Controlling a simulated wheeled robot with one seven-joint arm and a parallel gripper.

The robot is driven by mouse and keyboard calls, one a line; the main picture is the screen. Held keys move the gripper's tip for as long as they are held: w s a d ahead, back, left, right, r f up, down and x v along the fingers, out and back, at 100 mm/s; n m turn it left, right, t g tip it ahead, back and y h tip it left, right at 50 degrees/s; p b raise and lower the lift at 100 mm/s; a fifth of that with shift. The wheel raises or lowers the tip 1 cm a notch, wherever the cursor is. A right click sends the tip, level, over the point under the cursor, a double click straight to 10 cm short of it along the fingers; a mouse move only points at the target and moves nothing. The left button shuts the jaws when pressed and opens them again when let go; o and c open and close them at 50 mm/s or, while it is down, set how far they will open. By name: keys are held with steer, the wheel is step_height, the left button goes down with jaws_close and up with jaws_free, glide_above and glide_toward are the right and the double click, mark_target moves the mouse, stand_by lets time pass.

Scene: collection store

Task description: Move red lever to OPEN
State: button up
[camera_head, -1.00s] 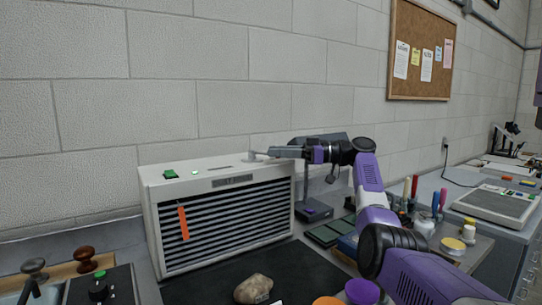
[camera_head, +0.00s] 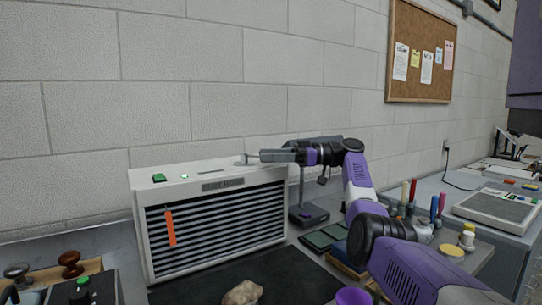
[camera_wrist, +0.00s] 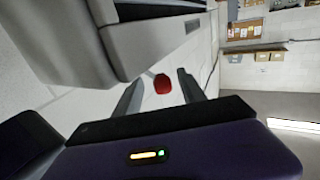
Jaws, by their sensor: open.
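A red knob, likely the end of the red lever, shows in the wrist view (camera_wrist: 162,84). It lies between the two spread fingers of my gripper (camera_wrist: 158,90), and I cannot tell whether they touch it. In the head view my gripper (camera_head: 264,156) reaches leftward over the top of a white louvred cabinet (camera_head: 215,178), level with its rear right part. A small grey post (camera_head: 243,159) stands on the cabinet top just left of the fingertips. No red lever is clear there, and no OPEN marking is legible.
An orange strip (camera_head: 170,228) hangs on the louvred front. A green button (camera_head: 159,178) is on the cabinet top. A stone (camera_head: 242,293) lies on the dark mat in front. A dark stand (camera_head: 308,213) and coloured tools (camera_head: 438,204) stand to the right.

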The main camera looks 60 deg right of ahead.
steer(key=shift+s+d, duration=0.2)
steer(key=shift+s+d, duration=0.15)
steer(key=v, duration=0.7)
steer(key=shift+s, duration=0.15)
